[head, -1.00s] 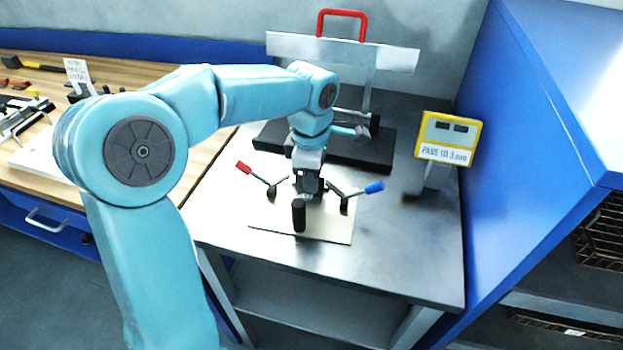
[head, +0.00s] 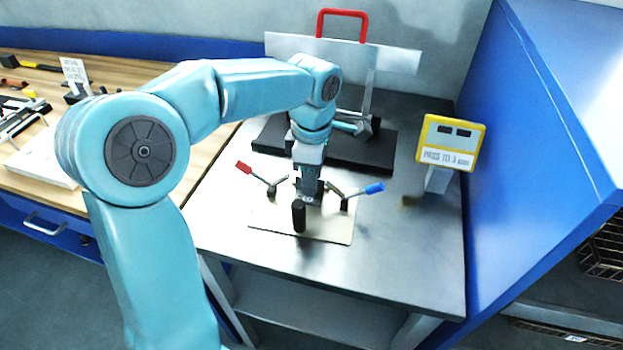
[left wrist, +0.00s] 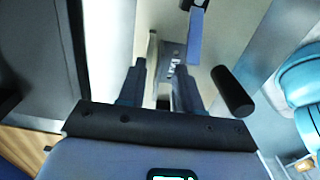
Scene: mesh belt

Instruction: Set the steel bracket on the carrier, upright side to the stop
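My left gripper (head: 307,200) is low over a pale plate (head: 330,230) on the grey metal table. In the left wrist view its dark fingers (left wrist: 162,82) are apart. A thin grey upright edge (left wrist: 152,50) shows between them, close to the left finger. A gap shows between it and the right finger. A grey flat part with holes (left wrist: 172,52) lies beside it. These look like the steel bracket, largely hidden by my gripper in the head view. A black cylinder (head: 299,216) stands on the plate, just in front of the gripper. My right gripper is not in view.
A red-handled clamp (head: 244,168) and a blue-handled clamp (head: 373,188) flank the gripper. Behind stands a black base (head: 375,155) with a red-handled frame (head: 341,12). A yellow display (head: 449,142) stands at right, by a blue wall. The table's front right is clear.

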